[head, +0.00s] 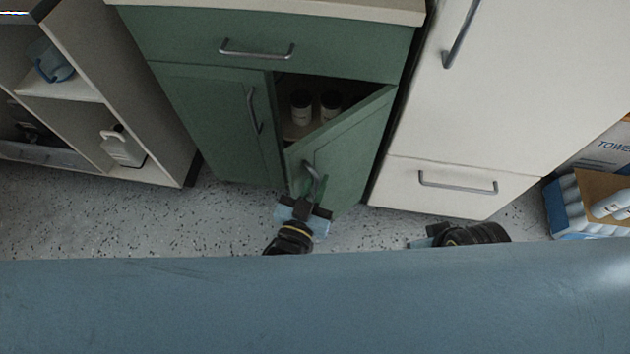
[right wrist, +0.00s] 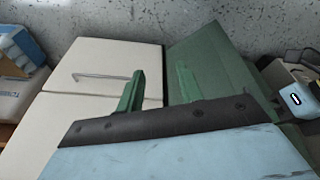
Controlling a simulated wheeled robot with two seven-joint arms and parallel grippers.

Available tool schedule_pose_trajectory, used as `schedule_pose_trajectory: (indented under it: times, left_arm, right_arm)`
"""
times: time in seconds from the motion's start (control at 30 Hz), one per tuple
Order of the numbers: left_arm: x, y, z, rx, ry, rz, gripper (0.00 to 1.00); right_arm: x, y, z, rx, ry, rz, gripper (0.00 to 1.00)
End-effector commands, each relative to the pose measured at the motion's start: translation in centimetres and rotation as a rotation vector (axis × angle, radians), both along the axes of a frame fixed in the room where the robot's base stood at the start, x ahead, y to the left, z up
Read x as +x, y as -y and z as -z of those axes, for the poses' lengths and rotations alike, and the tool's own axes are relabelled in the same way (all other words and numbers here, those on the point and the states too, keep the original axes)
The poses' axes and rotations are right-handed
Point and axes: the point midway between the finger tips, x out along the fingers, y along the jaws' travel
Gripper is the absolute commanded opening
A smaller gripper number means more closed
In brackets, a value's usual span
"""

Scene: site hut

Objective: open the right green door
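The green cabinet (head: 180,40) stands at the centre of the head view. Its right green door (head: 350,145) is partly open, swung out with its free edge to the left. My left gripper (head: 306,190) is at that door's handle (head: 313,170), its fingers together on the lower part; the fingertips are hard to see. The left green door (head: 215,120) is closed. My right gripper (head: 425,240) is low in front of the white cabinet, clear of the door. In the right wrist view my right gripper (right wrist: 161,85) has its fingers apart with nothing between them.
Two dark containers with pale labels (head: 301,107) stand inside the cabinet. The white cabinet (head: 510,100) is right beside the door's hinge side. A crate of bottles (head: 560,205) is at the far right. An open shelf (head: 150,170) stands left. Speckled floor is clear in front.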

Motion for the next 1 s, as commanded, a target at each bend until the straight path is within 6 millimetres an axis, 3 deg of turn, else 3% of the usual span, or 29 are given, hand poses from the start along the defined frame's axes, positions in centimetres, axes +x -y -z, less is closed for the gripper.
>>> schedule_pose_trajectory:
  times: [0.47, 1.0]
  left_arm:
    - [-0.8, -0.4, 0.0, 0.000, -0.002, -0.002, 0.25]
    - [-10.4, -4.4, -0.1, -0.001, -0.001, 0.000, 0.25]
  right_arm:
    - [0.2, 0.0, -0.2, 0.000, 0.007, 0.000, 0.36]
    - [-0.1, 2.9, 7.0, -0.050, -0.040, -0.001, 0.36]
